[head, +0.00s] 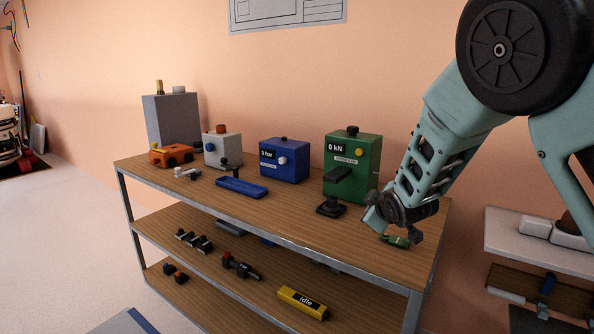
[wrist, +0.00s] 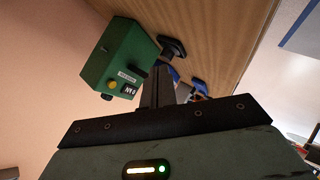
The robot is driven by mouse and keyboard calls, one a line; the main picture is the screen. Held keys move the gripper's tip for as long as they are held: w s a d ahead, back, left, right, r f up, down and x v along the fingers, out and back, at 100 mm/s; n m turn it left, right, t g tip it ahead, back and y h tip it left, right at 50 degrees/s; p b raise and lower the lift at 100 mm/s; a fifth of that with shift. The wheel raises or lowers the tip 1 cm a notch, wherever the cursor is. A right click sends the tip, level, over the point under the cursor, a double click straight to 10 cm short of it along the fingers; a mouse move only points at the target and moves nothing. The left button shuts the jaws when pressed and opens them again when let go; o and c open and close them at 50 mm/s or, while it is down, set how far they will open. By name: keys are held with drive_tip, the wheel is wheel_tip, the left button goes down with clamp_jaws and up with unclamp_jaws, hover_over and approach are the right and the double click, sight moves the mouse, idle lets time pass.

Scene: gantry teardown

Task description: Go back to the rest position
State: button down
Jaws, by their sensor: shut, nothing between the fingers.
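My gripper (wrist: 162,72) shows in the wrist view as dark fingers closed together, with nothing between them. In the head view my arm reaches down from the upper right, and its end is by the right end of the shelf's wooden top, right of the green box. The fingers cannot be made out clearly there. The green box (head: 352,160) has a "0 kN" display and a dark press part in front; it also shows tilted in the wrist view (wrist: 118,55), to the left of my fingers.
The wood-topped shelf rack (head: 290,215) holds a blue box (head: 284,160), a white box (head: 222,150), a grey box (head: 170,121), an orange device (head: 171,156) and a blue tray (head: 241,188). A yellow "idle" box (head: 303,303) lies on the bottom shelf. Floor is clear at left.

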drive_tip(key=s+a+r+m+g+y+p, duration=0.1)
drive_tip(key=s+a+g, duration=0.35)
drive_tip(key=s, duration=0.75)
drive_tip(key=s+a+m+g+y, duration=0.1)
drive_tip(key=s+a+m+g, duration=0.3)
drive_tip(key=s, duration=0.8)
drive_tip(key=s+d+r+n+g+h, duration=0.1)
drive_tip(key=s+r+n+g, duration=0.1)
drive_tip(key=s, duration=1.8)
drive_tip(key=shift+s+d+g+h+p, duration=0.2)
drive_tip(key=shift+g+h+p, duration=0.2)
drive_tip(key=shift+g, duration=0.15)
drive_tip(key=c, duration=2.1)
unclamp_jaws()
drive_tip(key=shift+a, duration=0.1)
drive_tip(key=shift+c, duration=0.2)
